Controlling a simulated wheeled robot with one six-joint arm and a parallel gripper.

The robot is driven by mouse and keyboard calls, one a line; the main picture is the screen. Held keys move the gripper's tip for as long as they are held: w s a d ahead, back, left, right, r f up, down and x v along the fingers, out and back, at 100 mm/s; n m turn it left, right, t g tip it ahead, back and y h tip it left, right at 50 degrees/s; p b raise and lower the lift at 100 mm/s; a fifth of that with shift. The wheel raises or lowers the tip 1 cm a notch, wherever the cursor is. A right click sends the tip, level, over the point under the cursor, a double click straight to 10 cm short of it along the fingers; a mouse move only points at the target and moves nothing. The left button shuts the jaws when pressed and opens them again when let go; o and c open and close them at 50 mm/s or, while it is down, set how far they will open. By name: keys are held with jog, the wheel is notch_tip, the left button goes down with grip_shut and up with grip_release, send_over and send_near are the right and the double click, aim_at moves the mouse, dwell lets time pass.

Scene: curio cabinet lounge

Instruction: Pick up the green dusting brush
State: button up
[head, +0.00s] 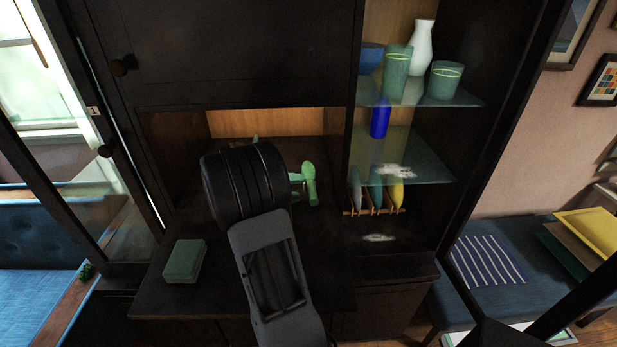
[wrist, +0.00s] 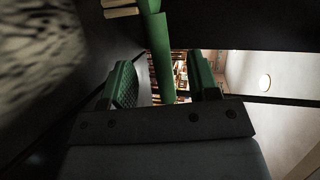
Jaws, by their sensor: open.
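The green dusting brush (head: 310,185) is in the desk-like niche of the dark cabinet, just right of my wrist in the head view. In the wrist view its green handle (wrist: 160,50) runs between the two green fingers of my gripper (wrist: 163,72), with a visible gap on each side. Pale bristles (wrist: 120,8) show at the top left there. My gripper is open around the handle, not closed on it. In the head view my wrist hides most of the gripper and part of the brush.
A green box (head: 184,261) lies on the dark cabinet top (head: 215,300) at left. Glass shelves (head: 420,98) at right hold green tumblers (head: 397,72), a white vase (head: 421,46) and a blue cup (head: 380,118). Below, several coloured pieces stand in a rack (head: 374,211).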

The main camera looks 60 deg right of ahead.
aim_at(311, 184)
jog(key=shift+p+x, duration=0.5)
jog(key=shift+x, duration=2.2)
jog(key=shift+a, duration=0.15)
jog(key=shift+c, duration=0.5)
grip_shut()
jog(key=shift+r, duration=0.85)
jog(key=shift+s+a+r, duration=0.15)
jog(key=shift+s+r, duration=0.05)
jog(key=shift+r, duration=0.8)
jog(key=s+a+b, duration=0.1)
jog(key=s+a, duration=0.2)
jog(key=a, duration=0.1)
jog(key=s+a+b, duration=0.1)
jog(key=s+a, duration=0.2)
jog(key=s, duration=0.1)
jog(key=s+a+b, duration=0.1)
jog(key=s+a, duration=0.2)
jog(key=a, duration=0.1)
jog(key=shift+s+a+f, duration=0.3)
jog(key=shift+a, duration=0.05)
jog(key=shift+s+a+r+b, duration=0.2)
jog(key=shift+s+a+b, duration=0.45)
jog(key=shift+b, duration=0.25)
